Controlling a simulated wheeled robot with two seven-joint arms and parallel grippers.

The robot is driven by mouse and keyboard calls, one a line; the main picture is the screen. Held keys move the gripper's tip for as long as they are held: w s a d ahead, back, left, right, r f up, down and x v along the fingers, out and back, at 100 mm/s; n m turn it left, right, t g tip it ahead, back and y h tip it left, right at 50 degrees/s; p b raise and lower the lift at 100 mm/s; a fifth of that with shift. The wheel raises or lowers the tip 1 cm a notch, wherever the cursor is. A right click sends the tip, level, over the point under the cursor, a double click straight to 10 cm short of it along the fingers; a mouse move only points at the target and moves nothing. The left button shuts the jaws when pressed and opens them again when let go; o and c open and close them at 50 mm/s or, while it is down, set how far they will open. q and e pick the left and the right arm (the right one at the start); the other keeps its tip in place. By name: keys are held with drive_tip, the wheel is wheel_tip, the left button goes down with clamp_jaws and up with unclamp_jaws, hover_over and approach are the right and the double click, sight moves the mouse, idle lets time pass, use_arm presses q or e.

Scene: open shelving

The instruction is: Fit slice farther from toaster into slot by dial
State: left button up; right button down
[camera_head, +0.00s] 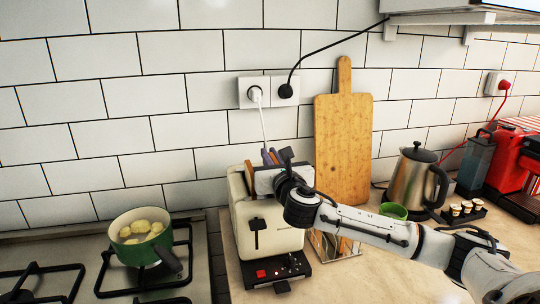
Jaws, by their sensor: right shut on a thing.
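The cream toaster (262,236) stands on the counter just right of the stove, with a dark lever on its front. A dark control base with a red button (261,273) and a dial (282,287) is at its lower front. My right gripper (272,157) is over the toaster's top, shut on a bread slice, of which only brown edges show around the fingers. A brown edge (249,168) shows at the toaster's top left; I cannot tell whether it belongs to the same slice. The gripper and wrist hide most of the slots. My left gripper is not in view.
A wooden cutting board (343,135) leans on the wall behind. A metal rack (334,246) stands right of the toaster, partly under my arm. A green cup (393,211), kettle (413,180) and small cups are farther right. A green pot (142,240) sits on the stove.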

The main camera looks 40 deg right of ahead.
drive_tip(key=shift+f, duration=0.35)
drive_tip(key=c, duration=1.8)
unclamp_jaws()
drive_tip(key=shift+o, duration=0.2)
drive_tip(key=shift+f, duration=0.1)
drive_tip(key=shift+s+a+f, duration=0.1)
drive_tip(key=shift+s, duration=0.05)
drive_tip(key=v, duration=0.3)
drive_tip(key=b+v, duration=0.1)
drive_tip(key=v, duration=0.6)
drive_tip(key=shift+s+r, duration=0.1)
drive_tip(key=shift+r, duration=0.25)
